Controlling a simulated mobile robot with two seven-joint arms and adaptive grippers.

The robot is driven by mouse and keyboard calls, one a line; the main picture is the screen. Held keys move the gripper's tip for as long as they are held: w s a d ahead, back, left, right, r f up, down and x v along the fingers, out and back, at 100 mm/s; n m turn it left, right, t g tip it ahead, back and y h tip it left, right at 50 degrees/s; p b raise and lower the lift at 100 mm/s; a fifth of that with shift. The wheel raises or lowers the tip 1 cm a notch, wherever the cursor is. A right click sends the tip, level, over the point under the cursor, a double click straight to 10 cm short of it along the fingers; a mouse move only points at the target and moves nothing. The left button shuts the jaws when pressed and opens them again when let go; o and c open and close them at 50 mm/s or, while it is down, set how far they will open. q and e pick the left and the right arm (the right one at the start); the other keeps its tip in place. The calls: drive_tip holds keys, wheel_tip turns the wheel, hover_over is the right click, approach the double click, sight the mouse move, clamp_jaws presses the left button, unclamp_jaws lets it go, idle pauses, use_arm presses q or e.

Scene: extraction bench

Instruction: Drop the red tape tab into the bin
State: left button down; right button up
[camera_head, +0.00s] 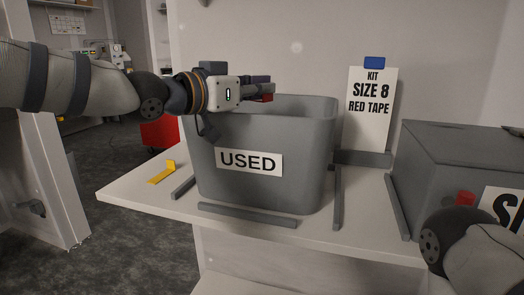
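My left gripper (262,90) reaches in from the left above the back part of the grey bin (262,195), which has a "USED" label on its front. The gripper appears shut on the small red tape tab (267,97), whose red shows at the fingertips. The tab is above the bin's opening. The inside bottom of the bin is hidden by its front wall. My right arm shows at the lower right, but its gripper is out of view.
A grey box (440,170) with a partly hidden label and a small red patch (465,198) stands at the right. A "KIT SIZE 8 RED TAPE" card (370,105) stands behind. Grey strips edge the bin. A yellow piece (162,173) lies on the bench (125,192) at left.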

use_arm(q)
drive_tip(key=shift+w+a, duration=0.1)
drive_tip(key=shift+a, duration=0.05)
drive_tip(key=c, duration=1.7)
unclamp_jaws()
drive_tip(key=v, duration=1.2)
drive_tip(key=shift+f, duration=0.1)
